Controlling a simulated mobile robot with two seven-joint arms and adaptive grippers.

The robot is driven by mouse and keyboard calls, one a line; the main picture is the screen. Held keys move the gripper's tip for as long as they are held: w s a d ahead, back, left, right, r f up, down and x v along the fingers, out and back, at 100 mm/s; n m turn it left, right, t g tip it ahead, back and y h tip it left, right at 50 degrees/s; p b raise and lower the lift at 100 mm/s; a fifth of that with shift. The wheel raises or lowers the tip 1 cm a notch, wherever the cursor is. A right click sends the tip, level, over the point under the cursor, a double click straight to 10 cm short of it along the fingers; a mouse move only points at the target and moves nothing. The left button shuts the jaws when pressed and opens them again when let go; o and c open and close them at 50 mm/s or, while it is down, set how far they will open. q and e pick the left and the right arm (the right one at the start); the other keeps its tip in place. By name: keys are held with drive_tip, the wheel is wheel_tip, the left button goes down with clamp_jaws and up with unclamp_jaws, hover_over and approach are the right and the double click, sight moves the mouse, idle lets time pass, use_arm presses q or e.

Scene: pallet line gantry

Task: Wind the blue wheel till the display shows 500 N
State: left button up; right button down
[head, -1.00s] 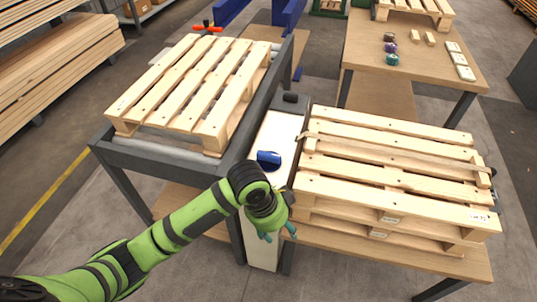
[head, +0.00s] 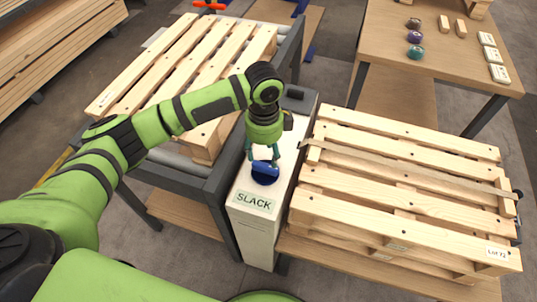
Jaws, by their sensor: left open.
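The blue wheel (head: 265,177) sits on top of a white cabinet (head: 258,240) between the two pallet stations. The cabinet's display (head: 254,202) reads "SLACK". My left gripper (head: 263,157) points down over the wheel, its teal fingers open at the wheel's blue grip. I cannot tell whether the fingers touch it. The gripper hides part of the cabinet top behind the wheel. My right gripper is not in view.
A pallet (head: 185,75) lies on the roller frame at left. Stacked pallets (head: 400,190) with a strap (head: 400,165) over them stand close on the right. A wooden table (head: 440,60) at the back right holds small coloured objects and blocks.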

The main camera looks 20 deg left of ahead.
sight(264, 167)
use_arm(q)
drive_tip(key=f, duration=0.3)
drive_tip(key=s+f, duration=0.1)
drive_tip(key=f, duration=0.1)
drive_tip(key=shift+w+f, duration=0.1)
drive_tip(key=shift+f, duration=0.4)
drive_tip(key=shift+w, duration=0.1)
clamp_jaws()
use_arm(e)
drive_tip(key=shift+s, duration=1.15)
